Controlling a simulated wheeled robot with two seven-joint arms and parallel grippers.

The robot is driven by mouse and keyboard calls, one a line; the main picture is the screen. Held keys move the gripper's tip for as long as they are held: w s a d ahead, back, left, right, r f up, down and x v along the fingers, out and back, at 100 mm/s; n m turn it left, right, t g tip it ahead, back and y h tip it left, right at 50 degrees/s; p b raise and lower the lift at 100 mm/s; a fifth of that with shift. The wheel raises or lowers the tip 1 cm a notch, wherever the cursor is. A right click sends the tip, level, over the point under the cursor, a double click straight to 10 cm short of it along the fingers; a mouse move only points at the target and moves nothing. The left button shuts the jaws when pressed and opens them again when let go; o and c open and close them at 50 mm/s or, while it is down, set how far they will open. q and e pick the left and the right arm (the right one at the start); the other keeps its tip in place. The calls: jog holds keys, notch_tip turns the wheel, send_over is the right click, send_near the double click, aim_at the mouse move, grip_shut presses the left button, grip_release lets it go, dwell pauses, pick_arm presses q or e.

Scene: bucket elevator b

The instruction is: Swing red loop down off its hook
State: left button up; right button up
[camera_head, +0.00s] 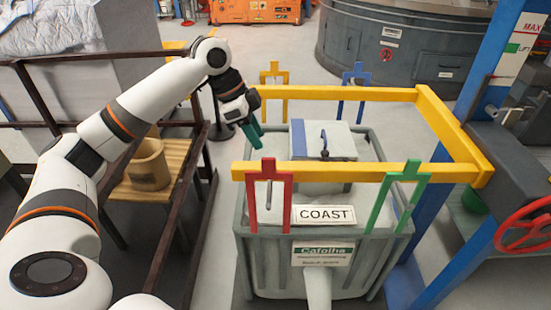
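The red loop (268,177) stands upright at the front left of the grey bucket (365,260). Its top crosses the front yellow bar (330,172) and its two legs hang down to the bucket's front rim. Whether it catches on a hook there is too small to tell. My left arm reaches in from the left. Its gripper (253,134), with dark teal fingers, points down beyond the front bar, behind and slightly left of the red loop, apart from it. The finger gap is not clear. My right gripper is not in view.
A green loop (399,194) stands at the front right, a yellow loop (274,75) and a blue loop (353,78) at the back. A lidded box (330,140) sits inside the bucket. A red handwheel (524,228) is right; a wooden stand with dark rails (176,185) is left.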

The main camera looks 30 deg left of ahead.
aim_at(268, 158)
pick_arm(q)
jog(key=x, duration=0.5)
jog(key=shift+s+d+f+p, duration=0.15)
jog(key=shift+s+p, duration=0.05)
jog(key=shift+p, duration=0.2)
jog(key=x, duration=0.3)
jog(key=shift+w+f, duration=0.35)
jog(key=shift+s+d+f, duration=0.1)
jog(key=shift+d+f, duration=0.1)
jog(key=shift+f, duration=0.15)
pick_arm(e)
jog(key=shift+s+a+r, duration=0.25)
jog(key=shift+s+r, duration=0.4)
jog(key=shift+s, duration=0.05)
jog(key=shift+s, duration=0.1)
pick_arm(q)
jog(key=c, duration=0.6)
grip_shut()
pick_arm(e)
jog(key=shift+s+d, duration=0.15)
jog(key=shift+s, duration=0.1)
